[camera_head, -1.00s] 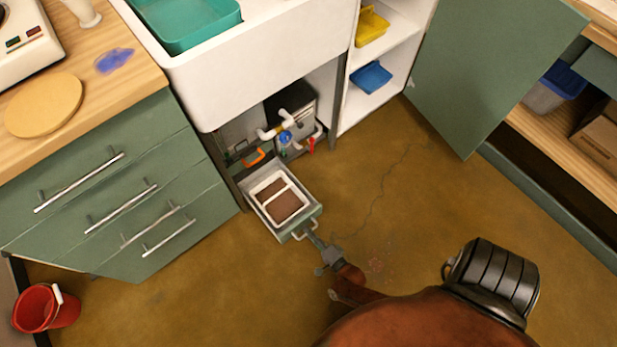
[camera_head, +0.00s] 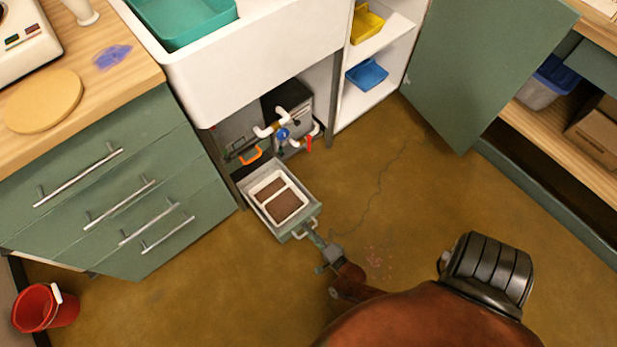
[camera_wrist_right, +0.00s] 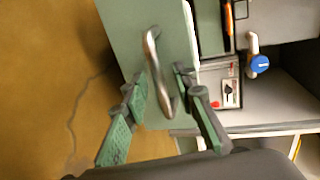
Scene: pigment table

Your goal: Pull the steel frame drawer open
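The steel frame drawer (camera_head: 256,207) stands pulled out from under the white sink, with a white two-part tray (camera_head: 280,197) of brown contents inside. Its green front (camera_wrist_right: 125,25) fills the upper middle of the right wrist view. The drawer's bar handle (camera_wrist_right: 154,58) runs between the fingertips of my right gripper (camera_wrist_right: 157,84). The fingers are spread, with visible gaps to the handle, so the gripper is open around it. In the head view my right gripper (camera_head: 316,238) is at the drawer's front. My left gripper is not in view.
Pipes and a grey box (camera_head: 290,100) fill the space behind the drawer. A green drawer cabinet (camera_head: 110,190) stands to the left, with a red bucket (camera_head: 38,309) on the floor. An open green door (camera_head: 485,70) stands at right.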

